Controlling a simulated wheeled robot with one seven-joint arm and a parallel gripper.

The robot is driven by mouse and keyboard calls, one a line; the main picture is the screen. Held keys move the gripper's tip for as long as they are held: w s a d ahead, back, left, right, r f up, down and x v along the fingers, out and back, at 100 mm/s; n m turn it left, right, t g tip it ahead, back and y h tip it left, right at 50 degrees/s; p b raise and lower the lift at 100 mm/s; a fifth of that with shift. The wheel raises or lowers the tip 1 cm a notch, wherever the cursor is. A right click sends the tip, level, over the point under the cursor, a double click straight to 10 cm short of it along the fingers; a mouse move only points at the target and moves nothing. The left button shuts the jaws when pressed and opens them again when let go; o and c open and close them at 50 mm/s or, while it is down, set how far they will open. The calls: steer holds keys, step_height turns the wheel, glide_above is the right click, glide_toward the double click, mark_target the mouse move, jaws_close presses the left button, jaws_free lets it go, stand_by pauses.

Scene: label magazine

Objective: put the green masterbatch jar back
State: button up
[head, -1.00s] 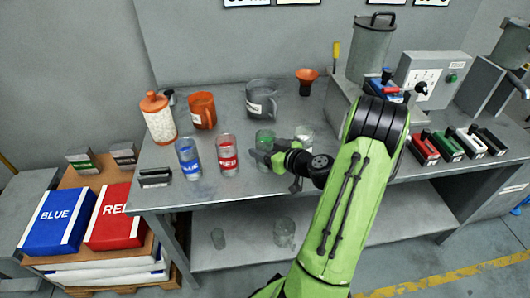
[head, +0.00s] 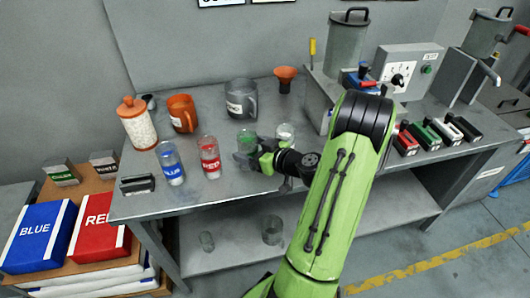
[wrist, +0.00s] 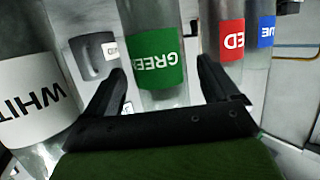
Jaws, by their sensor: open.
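The green masterbatch jar (head: 246,141) is a clear jar with a green label, standing on the workbench (head: 215,185) between the red jar and the white jar. In the wrist view the green jar (wrist: 153,60) is upside down in the picture and lies between the two fingers. My gripper (wrist: 160,95) is open, with a finger on either side of the jar and visible space beside it. In the head view my gripper (head: 256,156) is at the jar's front and hides its lower part.
The red jar (head: 210,160) and blue jar (head: 171,165) stand to the left, and the white jar (head: 285,134) close on the right. A grey jug (head: 240,98), orange jug (head: 182,112) and orange funnel (head: 286,78) stand behind. Colored holders (head: 425,140) sit at the right.

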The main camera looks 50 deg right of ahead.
steer(key=v, duration=1)
steer(key=w+a+r+n+g+y, duration=0.15)
steer(key=a+g, duration=0.25)
steer(key=a, duration=0.6)
steer(key=w+a+n+g+y, duration=0.1)
steer(key=a+n+g+y, duration=0.25)
steer(key=a, duration=0.65)
steer(key=s+a+r+m+g+h, duration=0.1)
steer(key=s+a+r+m+h, duration=0.4)
steer(key=s, duration=0.6)
step_height(320, 180, up, 2)
steer(key=shift+a+r, duration=0.1)
steer(key=shift+a, duration=0.5)
steer(key=shift+s+g+p, duration=0.1)
steer(key=shift+g+p, duration=0.15)
steer(key=shift+p, duration=0.05)
step_height(320, 180, up, 13)
steer(key=p, duration=1.3)
